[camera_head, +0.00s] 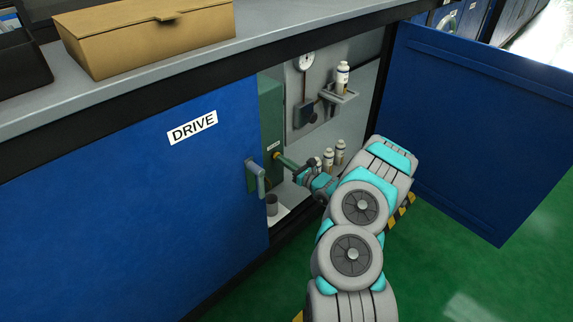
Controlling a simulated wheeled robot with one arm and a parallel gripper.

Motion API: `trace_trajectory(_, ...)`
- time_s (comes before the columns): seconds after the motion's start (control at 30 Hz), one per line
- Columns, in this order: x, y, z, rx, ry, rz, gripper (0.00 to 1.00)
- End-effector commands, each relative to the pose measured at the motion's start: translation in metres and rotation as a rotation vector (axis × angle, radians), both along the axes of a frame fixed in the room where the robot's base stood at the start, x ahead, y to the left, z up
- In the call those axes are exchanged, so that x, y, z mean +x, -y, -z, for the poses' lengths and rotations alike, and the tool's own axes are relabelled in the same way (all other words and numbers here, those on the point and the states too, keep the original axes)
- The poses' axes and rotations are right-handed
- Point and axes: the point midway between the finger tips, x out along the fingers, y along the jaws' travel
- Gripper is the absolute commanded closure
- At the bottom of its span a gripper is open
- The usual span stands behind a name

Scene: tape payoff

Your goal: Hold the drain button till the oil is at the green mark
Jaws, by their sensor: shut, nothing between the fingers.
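A green housing (270,105) stands inside the open cabinet, just behind the edge of the blue front marked DRIVE. It has a small white label (273,146) too small to read and a small yellowish fitting (276,155) below it. My arm reaches in from the lower right. My gripper (297,173) is shut and empty, close to a short greenish rod (287,162) at the housing. I cannot tell whether it touches anything there. The drain button, the oil level and the green mark cannot be made out.
A dark cup (271,204) stands on a white sheet below the housing. A round gauge (306,61) and a shelved bottle (342,76) are on the back panel; more bottles (339,152) stand below. The blue door (480,120) is open at right. A cardboard box (150,35) lies on the worktop.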

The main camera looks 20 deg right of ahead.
Motion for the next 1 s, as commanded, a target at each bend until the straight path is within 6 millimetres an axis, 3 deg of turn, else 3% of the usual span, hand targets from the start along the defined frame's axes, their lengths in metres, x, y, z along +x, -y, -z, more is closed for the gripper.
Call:
trace_trajectory(0.2, 0.0108, -0.0034, -0.0021, -0.004, 0.004, 0.002, 1.00)
trace_trajectory(1.0, 0.0120, -0.0058, -0.0060, -0.005, 0.012, -0.003, 1.00)
